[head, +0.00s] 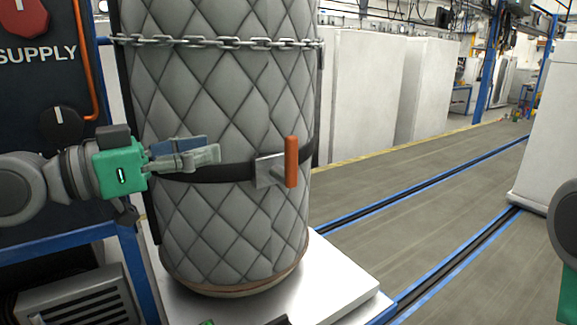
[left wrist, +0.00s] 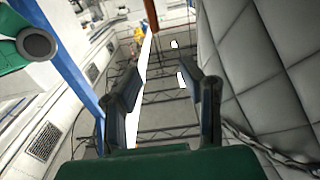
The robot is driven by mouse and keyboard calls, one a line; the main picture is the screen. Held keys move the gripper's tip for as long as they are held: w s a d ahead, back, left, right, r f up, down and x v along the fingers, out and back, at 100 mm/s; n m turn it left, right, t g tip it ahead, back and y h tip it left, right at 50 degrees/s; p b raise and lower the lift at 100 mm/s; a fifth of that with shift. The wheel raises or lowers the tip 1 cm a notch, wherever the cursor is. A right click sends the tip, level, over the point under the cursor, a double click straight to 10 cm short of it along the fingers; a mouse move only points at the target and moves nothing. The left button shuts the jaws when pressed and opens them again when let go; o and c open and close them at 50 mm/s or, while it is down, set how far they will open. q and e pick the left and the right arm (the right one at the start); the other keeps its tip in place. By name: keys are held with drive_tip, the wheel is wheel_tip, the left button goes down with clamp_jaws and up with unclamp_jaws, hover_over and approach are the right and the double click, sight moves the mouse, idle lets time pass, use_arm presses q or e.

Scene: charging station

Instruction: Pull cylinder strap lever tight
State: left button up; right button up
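A large cylinder (head: 225,95) in a grey quilted cover stands upright in the head view. A black strap (head: 236,172) runs around it, with a metal plate (head: 268,171) at the front. The orange lever (head: 291,161) stands upright on the plate's right side. My left gripper (head: 214,149) is left of the lever, in front of the cover near strap height, with its fingers pointing right and apart from the lever. In the left wrist view its two fingers (left wrist: 164,90) are spread, with nothing held between them. The fingers of my right gripper are out of view.
A chain (head: 225,42) crosses the cylinder's upper part. The cylinder stands on a pale platform (head: 335,290). A dark supply panel (head: 35,85) with knobs and a blue frame is at the left. Floor with blue-edged tracks is open to the right.

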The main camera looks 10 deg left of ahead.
sight(285, 151)
use_arm(q)
drive_tip(key=f+b+x, duration=0.1)
drive_tip(key=x, duration=0.4)
drive_tip(key=b+x, duration=0.1)
drive_tip(key=x, duration=0.4)
drive_tip(key=f+b+x, duration=0.1)
drive_tip(key=x, duration=0.4)
drive_tip(key=shift+s+d+f+b, duration=0.15)
drive_tip(key=shift+d+f+b, duration=0.15)
drive_tip(key=shift+d+f, duration=0.1)
drive_tip(key=shift+a, duration=0.35)
drive_tip(key=shift+c, duration=0.8)
drive_tip(key=shift+a, duration=0.1)
clamp_jaws()
drive_tip(key=shift+s, duration=0.1)
